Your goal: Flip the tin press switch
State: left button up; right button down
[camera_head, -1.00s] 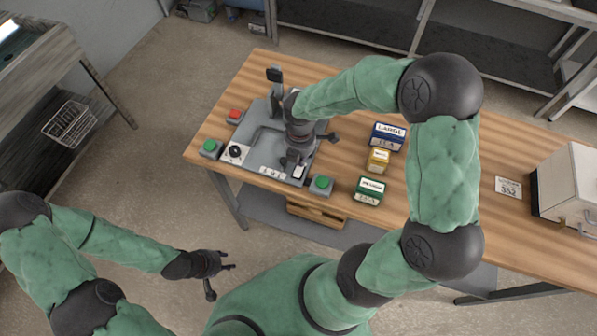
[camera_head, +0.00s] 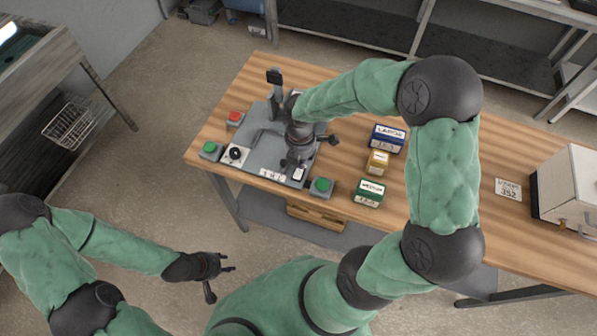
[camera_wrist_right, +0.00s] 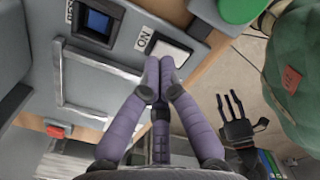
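The tin press (camera_head: 262,155) is a grey machine at the left end of the wooden table. A white rocker switch (camera_head: 298,174) sits near its front right corner. It also shows in the right wrist view (camera_wrist_right: 168,50), beside an "ON" label. My right gripper (camera_wrist_right: 158,70) has its purple fingers drawn together, with the tips at the switch's near edge. I cannot tell whether they touch it. In the head view, my right gripper (camera_head: 294,162) is over the press and hides part of it. My left gripper (camera_head: 226,263) is open and empty, in front of the table.
A red button (camera_head: 235,118) and green buttons (camera_head: 209,149) (camera_head: 321,186) flank the press. Blue, yellow and green boxes (camera_head: 388,137) (camera_head: 377,161) (camera_head: 369,192) stand to its right. A white machine (camera_head: 569,180) is at the table's right. A wire basket (camera_head: 70,128) is at left.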

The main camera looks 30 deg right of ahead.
jog(key=shift+f+b, duration=0.75)
jog(key=shift+f, duration=0.4)
dwell(1.0)
jog(key=shift+r, duration=0.15)
jog(key=shift+r+p, duration=3.25)
jog(key=shift+r, duration=0.2)
jog(key=shift+f, duration=0.1)
